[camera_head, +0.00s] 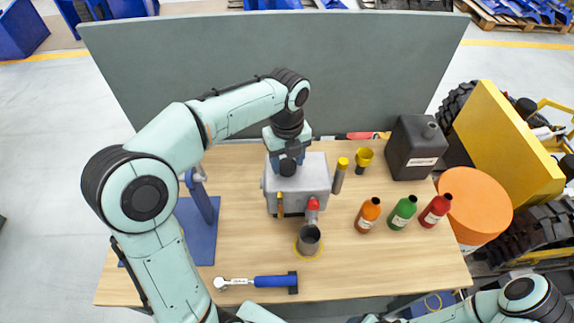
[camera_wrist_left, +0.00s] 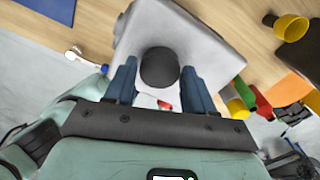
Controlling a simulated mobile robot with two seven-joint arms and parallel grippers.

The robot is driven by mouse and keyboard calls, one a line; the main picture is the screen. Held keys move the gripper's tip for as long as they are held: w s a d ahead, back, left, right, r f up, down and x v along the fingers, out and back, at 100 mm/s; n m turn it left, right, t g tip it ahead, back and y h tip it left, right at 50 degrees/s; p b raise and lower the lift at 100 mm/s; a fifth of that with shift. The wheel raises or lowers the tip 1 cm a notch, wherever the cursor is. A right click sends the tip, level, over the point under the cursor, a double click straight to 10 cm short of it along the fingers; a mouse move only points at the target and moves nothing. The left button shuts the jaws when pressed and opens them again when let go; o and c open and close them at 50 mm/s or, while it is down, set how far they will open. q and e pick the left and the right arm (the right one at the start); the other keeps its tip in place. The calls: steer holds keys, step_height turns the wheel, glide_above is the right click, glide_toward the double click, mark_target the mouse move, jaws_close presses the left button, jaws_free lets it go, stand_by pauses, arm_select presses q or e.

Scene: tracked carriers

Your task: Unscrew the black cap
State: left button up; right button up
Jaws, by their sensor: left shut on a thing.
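The black cap (camera_head: 287,166) sits on top of a light grey box-shaped tank (camera_head: 312,184) near the middle of the wooden table. In the left wrist view the round black cap (camera_wrist_left: 159,67) lies between the two blue fingers of my left gripper (camera_wrist_left: 160,78), above the pale tank (camera_wrist_left: 205,40). My left gripper (camera_head: 288,150) reaches down from above and is shut on the cap. The cap partly hides behind the gripper in the head view. My right arm shows at the lower right, but its gripper is out of view.
In front of the tank stand a dark metal cup (camera_head: 309,236) and a red-topped spout. To the right are a yellow funnel (camera_head: 364,157), a dark canister (camera_head: 415,148), orange, green and red bottles (camera_head: 403,211) and an orange drum. A blue-handled wrench (camera_head: 262,282) lies at the front.

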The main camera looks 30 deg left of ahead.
arm_select(q)
steer(key=n, duration=0.9)
steer(key=shift+n, duration=0.3)
steer(key=n, duration=0.9)
steer(key=shift+n, duration=0.4)
steer(key=shift+f, duration=0.1)
steer(key=o, duration=0.8)
steer(key=shift+o, duration=0.2)
